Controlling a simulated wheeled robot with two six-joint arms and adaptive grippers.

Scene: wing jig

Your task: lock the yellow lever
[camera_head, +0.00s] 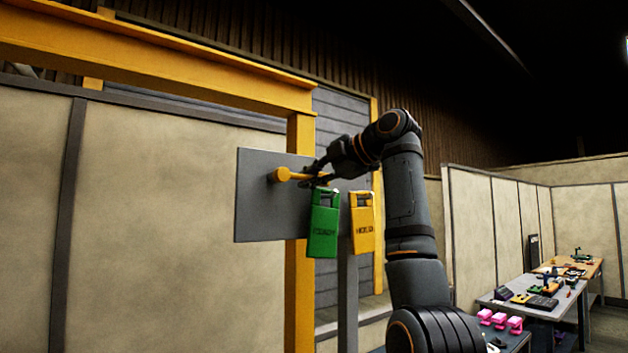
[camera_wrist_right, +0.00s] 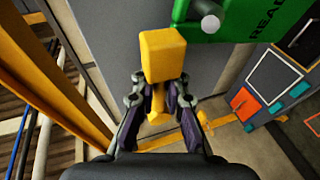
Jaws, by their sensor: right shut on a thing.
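The yellow lever (camera_head: 292,175) sticks out about level from a grey panel (camera_head: 262,215) in the head view, with its round pivot at the left. My right gripper (camera_head: 318,172) is shut on the lever's outer end. In the right wrist view the lever's yellow block end (camera_wrist_right: 162,55) stands between the fingers of my right gripper (camera_wrist_right: 160,108). A green tag (camera_head: 324,225) reading READY hangs just below the gripper, and part of it shows in the wrist view (camera_wrist_right: 235,18). A yellow tag (camera_head: 362,222) hangs to its right; its lettering is hard to read. My left gripper is out of view.
A yellow post (camera_head: 299,290) and beam (camera_head: 150,45) frame the panel. Pale wall panels (camera_head: 150,200) stand at the left. Benches (camera_head: 535,302) with tools and pink parts (camera_head: 500,320) are at the lower right.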

